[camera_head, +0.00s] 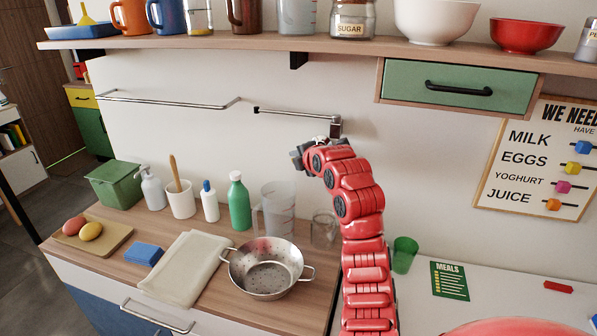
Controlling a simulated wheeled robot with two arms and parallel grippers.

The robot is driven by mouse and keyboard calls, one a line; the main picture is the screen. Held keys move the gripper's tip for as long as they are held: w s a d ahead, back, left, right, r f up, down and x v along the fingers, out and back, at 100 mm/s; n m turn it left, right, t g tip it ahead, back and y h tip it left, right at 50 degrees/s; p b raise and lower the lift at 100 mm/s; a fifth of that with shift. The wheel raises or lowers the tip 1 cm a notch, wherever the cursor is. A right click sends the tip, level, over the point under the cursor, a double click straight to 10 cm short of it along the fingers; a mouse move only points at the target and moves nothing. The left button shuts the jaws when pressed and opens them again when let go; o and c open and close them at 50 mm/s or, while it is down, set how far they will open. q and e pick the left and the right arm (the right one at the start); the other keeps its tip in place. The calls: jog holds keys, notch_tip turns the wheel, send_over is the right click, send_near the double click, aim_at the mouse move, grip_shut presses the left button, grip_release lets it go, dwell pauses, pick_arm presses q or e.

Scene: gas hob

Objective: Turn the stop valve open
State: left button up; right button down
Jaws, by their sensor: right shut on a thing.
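A thin metal pipe (290,113) runs along the white wall below the shelf. It ends at its right in a metal fitting (335,127), which I take to be the stop valve's body. My right gripper (301,155) is at the wall just below and left of this fitting, at the end of my raised red arm. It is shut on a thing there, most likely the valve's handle. The handle is mostly hidden by the gripper and wrist, so its angle cannot be told. My left gripper is not in view.
A wooden shelf (220,43) with mugs and bowls is above, and a green drawer (458,87) hangs at right. Below stand a metal colander (266,268), a clear jug (278,210), a green bottle (239,203) and a green cup (404,254) near my arm.

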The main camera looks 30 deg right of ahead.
jog(key=s+d+f+n+g+h+p, duration=0.3)
jog(key=g+p, duration=0.5)
jog(key=p, duration=0.9)
jog(key=shift+s+d+f+n+g+h, duration=0.35)
jog(key=shift+s+d+n+h, duration=0.35)
jog(key=shift+s+n+h, duration=0.55)
jog(key=shift+w+f+h, duration=0.1)
jog(key=shift+h, duration=0.15)
jog(key=c, duration=0.9)
grip_release()
jog(key=shift+d, duration=0.1)
